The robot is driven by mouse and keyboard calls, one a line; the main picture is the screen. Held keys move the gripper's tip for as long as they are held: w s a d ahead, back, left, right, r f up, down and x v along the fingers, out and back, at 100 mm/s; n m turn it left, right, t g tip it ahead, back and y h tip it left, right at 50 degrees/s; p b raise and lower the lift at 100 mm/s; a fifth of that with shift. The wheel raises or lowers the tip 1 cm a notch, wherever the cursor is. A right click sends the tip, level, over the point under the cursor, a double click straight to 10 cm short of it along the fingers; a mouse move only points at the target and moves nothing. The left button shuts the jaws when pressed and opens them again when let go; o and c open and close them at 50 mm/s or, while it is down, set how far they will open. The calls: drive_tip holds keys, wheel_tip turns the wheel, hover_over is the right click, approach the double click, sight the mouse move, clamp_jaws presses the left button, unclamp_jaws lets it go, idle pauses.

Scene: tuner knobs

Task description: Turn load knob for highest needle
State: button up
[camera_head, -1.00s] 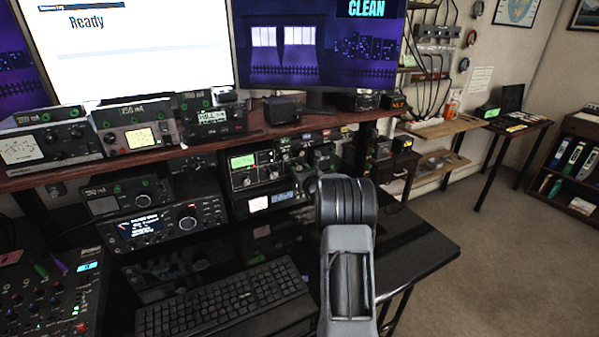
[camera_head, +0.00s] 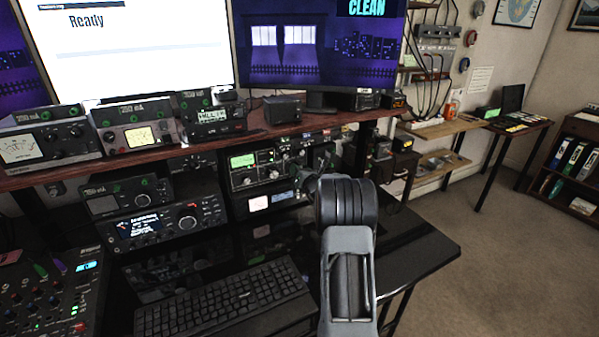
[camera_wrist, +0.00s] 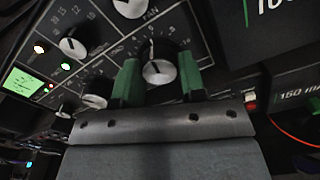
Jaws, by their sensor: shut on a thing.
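My gripper (camera_wrist: 158,84) has two green fingers, one on each side of a black knob with a pale face (camera_wrist: 158,71) in the wrist view. It is shut on this knob. A dark pointer mark and a printed scale show around it, but I cannot read a name for it. The knob sits on a dark tuner panel, whose lit green display (camera_wrist: 28,90) is at the left. In the head view the tuner (camera_head: 262,166) stands under the shelf with its green display (camera_head: 242,161). My arm hides the gripped knob there, and any needle is too small to read.
Other pale knobs (camera_wrist: 73,46) lie close to my fingers, one just left of them (camera_wrist: 95,101). The wooden shelf (camera_head: 100,159) with meter boxes is above the tuner. A keyboard (camera_head: 222,300) lies on the black desk; its right end (camera_head: 425,250) is bare.

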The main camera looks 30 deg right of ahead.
drive_tip(key=shift+m, duration=1.3)
drive_tip(key=o, duration=0.9)
drive_tip(key=shift+s, duration=0.1)
drive_tip(key=s, duration=0.4)
drive_tip(key=s+a, duration=0.1)
drive_tip(key=s, duration=0.4)
drive_tip(key=s+a, duration=0.1)
drive_tip(key=s, duration=0.3)
drive_tip(key=shift+s, duration=0.25)
